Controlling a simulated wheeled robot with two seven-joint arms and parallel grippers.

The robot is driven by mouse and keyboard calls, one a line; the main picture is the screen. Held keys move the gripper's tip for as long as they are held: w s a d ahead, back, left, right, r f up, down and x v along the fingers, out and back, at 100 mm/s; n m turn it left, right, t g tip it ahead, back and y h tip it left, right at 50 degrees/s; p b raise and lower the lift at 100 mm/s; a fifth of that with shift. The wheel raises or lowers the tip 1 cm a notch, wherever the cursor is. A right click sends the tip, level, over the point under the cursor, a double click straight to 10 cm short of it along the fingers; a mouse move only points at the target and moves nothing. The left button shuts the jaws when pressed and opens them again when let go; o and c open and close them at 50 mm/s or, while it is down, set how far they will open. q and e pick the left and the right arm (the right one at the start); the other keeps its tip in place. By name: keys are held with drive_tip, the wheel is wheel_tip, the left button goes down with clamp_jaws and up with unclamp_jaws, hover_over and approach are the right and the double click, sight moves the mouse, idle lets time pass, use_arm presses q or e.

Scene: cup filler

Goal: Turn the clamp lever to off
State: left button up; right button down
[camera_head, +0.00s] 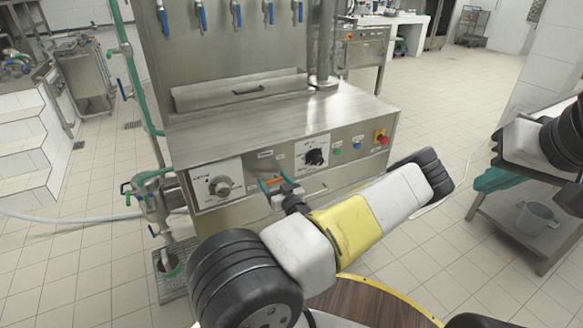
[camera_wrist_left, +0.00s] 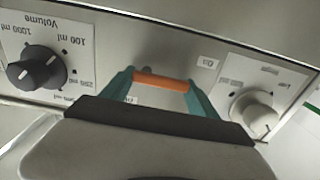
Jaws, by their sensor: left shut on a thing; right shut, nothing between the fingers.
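The clamp lever is an orange bar (camera_wrist_left: 160,82) on the metal front panel of the filling machine. In the wrist view it spans the gap between the teal fingers of my left gripper (camera_wrist_left: 163,86), which are shut on it. A small dark part shows behind the bar. Small labels lie beside it; one seems to read "On" (camera_wrist_left: 208,63), another is partly covered by the gripper. In the head view my left gripper (camera_head: 276,184) is at the lower front panel, and the lever is small and hard to make out there.
A pale knob (camera_head: 221,186) sits left of the lever and a black volume dial (camera_head: 314,157) right of it. Further right are small buttons and a red emergency button (camera_head: 381,136). A drain pipe (camera_head: 158,205) stands at the machine's left. A cart (camera_head: 520,225) stands right.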

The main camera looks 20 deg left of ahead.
use_arm(q)
drive_tip(key=shift+r+m, duration=0.1)
drive_tip(key=shift+m, duration=0.2)
drive_tip(key=m, duration=0.3)
drive_tip(key=shift+w+d+r+m, duration=0.2)
drive_tip(key=shift+r+m, duration=0.1)
drive_tip(key=shift+m, duration=0.1)
drive_tip(key=m, duration=0.4)
drive_tip(key=shift+w+d+r+m, duration=0.2)
drive_tip(key=shift+w+r+m, duration=0.05)
drive_tip(key=shift+m, duration=0.05)
drive_tip(key=m, duration=0.4)
drive_tip(key=shift+w+d+r, duration=0.1)
drive_tip(key=shift+w+d, duration=0.2)
drive_tip(key=shift+w, duration=0.05)
drive_tip(key=shift+w+d+m, duration=0.15)
drive_tip(key=shift+m, duration=1.05)
drive_tip(key=shift+w+d+m, duration=0.1)
drive_tip(key=shift+w+m, duration=0.05)
drive_tip(key=shift+m, duration=1.05)
drive_tip(key=o, duration=1.4)
drive_tip(key=shift+c, duration=0.2)
